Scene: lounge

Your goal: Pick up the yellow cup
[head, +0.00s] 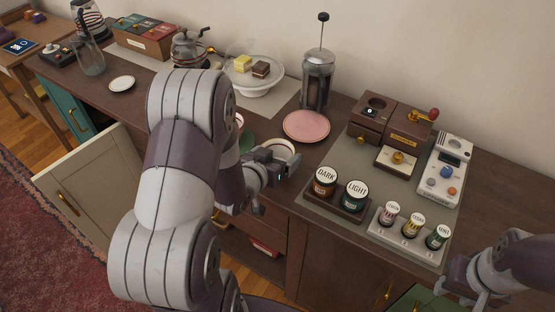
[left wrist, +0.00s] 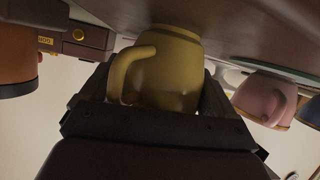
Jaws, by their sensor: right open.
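The yellow cup (left wrist: 170,70) shows large in the left wrist view, where the picture is turned over and the counter is at the top. Its handle is towards the camera, to the left. My left gripper (left wrist: 155,105) has a dark finger on each side of the cup; whether they press on it is unclear. In the head view the cup's pale rim (head: 281,146) shows behind my left gripper (head: 272,170), at the counter's front edge; its body is mostly hidden. My right gripper (head: 468,289) is open and empty at the lower right, partly in view.
A pink cup (left wrist: 265,97) is beside the yellow cup, by a green saucer. A pink plate (head: 306,126) and a French press (head: 317,80) are behind. The jar tray (head: 337,205) is to the right. An open cabinet door (head: 85,190) juts out at left.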

